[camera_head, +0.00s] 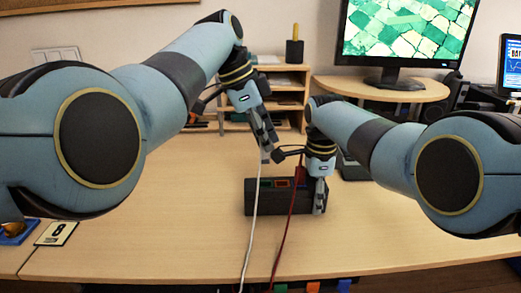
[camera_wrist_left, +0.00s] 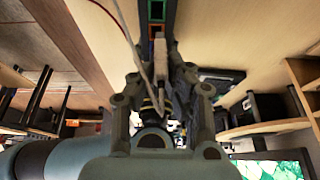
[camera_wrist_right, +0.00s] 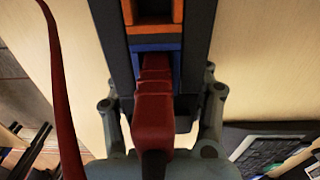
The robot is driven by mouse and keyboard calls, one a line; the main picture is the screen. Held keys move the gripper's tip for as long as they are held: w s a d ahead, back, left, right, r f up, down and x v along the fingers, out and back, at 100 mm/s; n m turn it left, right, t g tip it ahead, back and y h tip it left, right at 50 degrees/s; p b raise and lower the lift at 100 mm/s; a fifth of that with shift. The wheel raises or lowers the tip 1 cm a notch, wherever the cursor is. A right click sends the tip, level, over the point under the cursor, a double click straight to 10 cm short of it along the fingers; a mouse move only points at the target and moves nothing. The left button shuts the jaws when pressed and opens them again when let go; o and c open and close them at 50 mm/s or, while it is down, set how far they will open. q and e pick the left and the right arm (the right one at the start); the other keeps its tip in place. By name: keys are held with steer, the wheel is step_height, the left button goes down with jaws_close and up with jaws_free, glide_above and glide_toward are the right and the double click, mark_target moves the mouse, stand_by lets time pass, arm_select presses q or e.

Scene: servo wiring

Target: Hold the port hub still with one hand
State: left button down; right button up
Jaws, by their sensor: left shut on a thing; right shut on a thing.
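The dark port hub (camera_head: 275,203) lies on the table with its coloured ports facing up. My right gripper (camera_head: 319,197) is shut on the hub's right end; in the right wrist view its fingers lie along both sides of the hub (camera_wrist_right: 201,40). A red plug (camera_wrist_right: 153,115) stands at the blue port (camera_wrist_right: 156,48), between those fingers; how deep it sits is hidden. My left gripper (camera_head: 266,152) is shut on a pale grey plug (camera_wrist_left: 160,55) with a white cable (camera_head: 252,225), above the hub. A green-rimmed port (camera_wrist_left: 157,11) shows beyond that plug.
A red cable (camera_head: 285,235) and the white cable run to the table's front edge. A wooden shelf (camera_head: 285,78), a monitor (camera_head: 405,30) on a stand and a tablet (camera_head: 511,65) are at the back.

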arm_select(q)
steer(key=shift+s+d, duration=0.2)
steer(key=shift+d, duration=0.15)
arm_select(e)
steer(key=shift+s+f, duration=0.1)
steer(key=shift+s, duration=0.05)
steer(key=o, duration=0.8)
arm_select(q)
steer(key=shift+f, duration=0.2)
arm_select(e)
steer(key=o, duration=0.5)
steer(key=shift+w, duration=0.2)
arm_select(q)
steer(key=shift+s, duration=0.1)
arm_select(e)
steer(key=shift+r, duration=0.25)
